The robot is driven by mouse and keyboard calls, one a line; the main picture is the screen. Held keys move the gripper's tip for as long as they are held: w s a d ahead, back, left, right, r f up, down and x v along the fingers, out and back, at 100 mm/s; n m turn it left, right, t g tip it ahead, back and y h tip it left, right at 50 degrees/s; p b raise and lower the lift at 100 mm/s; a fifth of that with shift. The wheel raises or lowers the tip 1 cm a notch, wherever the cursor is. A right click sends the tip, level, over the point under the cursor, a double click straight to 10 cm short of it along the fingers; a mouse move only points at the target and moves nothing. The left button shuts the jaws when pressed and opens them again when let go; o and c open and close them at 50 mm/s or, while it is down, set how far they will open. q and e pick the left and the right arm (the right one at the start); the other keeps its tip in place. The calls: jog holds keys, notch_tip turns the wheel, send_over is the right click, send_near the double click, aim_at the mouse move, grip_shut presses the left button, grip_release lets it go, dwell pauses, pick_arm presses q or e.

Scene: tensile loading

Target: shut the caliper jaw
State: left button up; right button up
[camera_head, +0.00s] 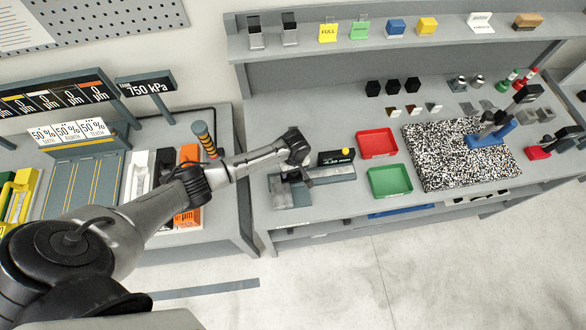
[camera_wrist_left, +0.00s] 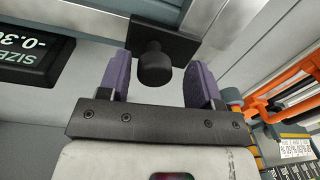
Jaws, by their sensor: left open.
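The caliper (camera_head: 291,193) is a grey fixture on the bench, partly hidden under my left arm. Its dark display (camera_head: 337,159) stands behind and also shows in the left wrist view (camera_wrist_left: 35,52), upside down and cut off. In that view a black jaw block (camera_wrist_left: 185,42) with a round black knob (camera_wrist_left: 153,68) sits on a grey rail. My left gripper (camera_wrist_left: 158,82) is open, with its purple fingers on either side of the knob and a visible gap on each side. In the head view, the left gripper (camera_head: 306,178) is small and over the caliper. My right gripper is out of view.
A red tray (camera_head: 377,131) and a green tray (camera_head: 371,194) lie right of the caliper, beside a speckled mat (camera_head: 432,178). A striped handle (camera_head: 203,135) and an orange device (camera_head: 189,154) stand on the left bench.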

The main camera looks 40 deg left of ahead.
pick_arm(q)
notch_tip(320, 180, up, 14)
jog(key=shift+w+d, duration=0.2)
jog(key=shift+w, duration=0.1)
dwell(0.4)
jog(key=shift+f, duration=0.1)
dwell(0.7)
dwell(0.5)
